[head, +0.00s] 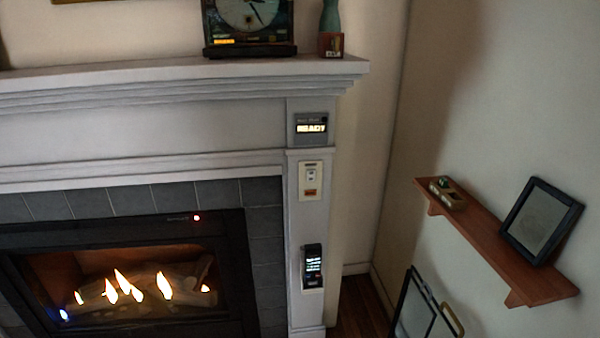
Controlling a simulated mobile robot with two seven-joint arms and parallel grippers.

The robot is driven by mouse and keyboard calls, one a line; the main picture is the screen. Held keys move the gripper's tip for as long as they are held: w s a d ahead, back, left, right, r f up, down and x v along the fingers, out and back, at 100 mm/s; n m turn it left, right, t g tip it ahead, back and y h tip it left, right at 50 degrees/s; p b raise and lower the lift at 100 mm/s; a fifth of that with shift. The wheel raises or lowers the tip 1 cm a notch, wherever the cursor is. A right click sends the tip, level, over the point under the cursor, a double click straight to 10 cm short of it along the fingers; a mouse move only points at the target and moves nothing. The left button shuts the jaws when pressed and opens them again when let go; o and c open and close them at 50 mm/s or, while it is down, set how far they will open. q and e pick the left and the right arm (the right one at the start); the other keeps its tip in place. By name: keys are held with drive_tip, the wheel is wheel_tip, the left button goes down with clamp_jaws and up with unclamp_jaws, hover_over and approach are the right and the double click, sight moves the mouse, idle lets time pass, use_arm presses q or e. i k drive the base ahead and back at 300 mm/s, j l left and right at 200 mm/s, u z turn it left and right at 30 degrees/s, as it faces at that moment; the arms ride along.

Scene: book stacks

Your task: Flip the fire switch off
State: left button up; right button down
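A small cream switch plate (311,180) is on the white pillar at the right of the fireplace. It has a light toggle in its upper part and an orange-red label below; the toggle's position is too small to tell. The fire (135,287) burns with several orange flames behind the dark firebox frame, where a red light (197,218) glows at the top. Neither of my grippers is in view.
A display reading "READY" (311,128) is above the switch, and a dark handheld device (312,267) is below it. The mantel (150,75) juts out above, holding a clock (249,25). A wooden shelf (485,238) with a dark frame (541,220) is on the right wall.

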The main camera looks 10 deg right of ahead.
sight(310, 174)
drive_tip(key=i+l+u, duration=0.25)
drive_tip(key=i+l, duration=0.25)
drive_tip(key=i+l+u, duration=0.25)
drive_tip(key=i+l, duration=0.2)
drive_tip(key=l, duration=0.15)
